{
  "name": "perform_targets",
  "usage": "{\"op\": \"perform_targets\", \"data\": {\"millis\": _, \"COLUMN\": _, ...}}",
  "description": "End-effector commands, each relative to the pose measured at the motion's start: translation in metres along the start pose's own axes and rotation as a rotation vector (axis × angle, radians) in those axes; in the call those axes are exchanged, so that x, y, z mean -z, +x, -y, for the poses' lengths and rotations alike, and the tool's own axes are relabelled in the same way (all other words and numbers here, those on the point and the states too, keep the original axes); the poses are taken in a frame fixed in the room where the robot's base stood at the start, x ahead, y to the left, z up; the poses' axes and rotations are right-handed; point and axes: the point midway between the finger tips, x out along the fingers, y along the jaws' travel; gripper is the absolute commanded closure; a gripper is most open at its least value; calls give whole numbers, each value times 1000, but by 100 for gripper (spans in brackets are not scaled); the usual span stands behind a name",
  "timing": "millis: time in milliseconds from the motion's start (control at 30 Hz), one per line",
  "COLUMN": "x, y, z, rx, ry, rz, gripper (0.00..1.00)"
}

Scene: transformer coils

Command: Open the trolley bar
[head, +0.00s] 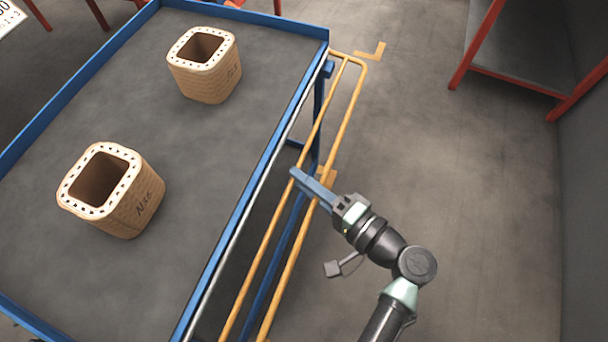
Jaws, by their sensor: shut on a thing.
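The trolley (262,165) has a grey top with a raised blue rim and fills the left of the head view. Its yellow bar (347,108) is a long loop along the trolley's right side, standing out from the blue frame. My gripper (304,183) reaches in from the lower right and is shut on the yellow bar, near the middle of its length. The fingers hide a short part of the bar. The near end of the bar runs out of the picture at the bottom.
Two tan square coils (205,82) (110,205) stand on the trolley top. A red-framed table (480,60) stands at the upper right beside a grey wall (588,200). The floor (480,200) right of the trolley is clear, with a yellow corner mark (374,52).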

Motion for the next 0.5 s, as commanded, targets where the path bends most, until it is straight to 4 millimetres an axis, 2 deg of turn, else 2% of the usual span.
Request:
{"op": "perform_targets", "data": {"millis": 200, "x": -1, "y": -4, "z": 5, "rx": -112, "ry": -30, "rz": 0, "gripper": 100}}
{"op": "perform_targets", "data": {"millis": 500, "x": 0, "y": -4, "z": 2, "rx": -142, "ry": -43, "rz": -1, "gripper": 100}}
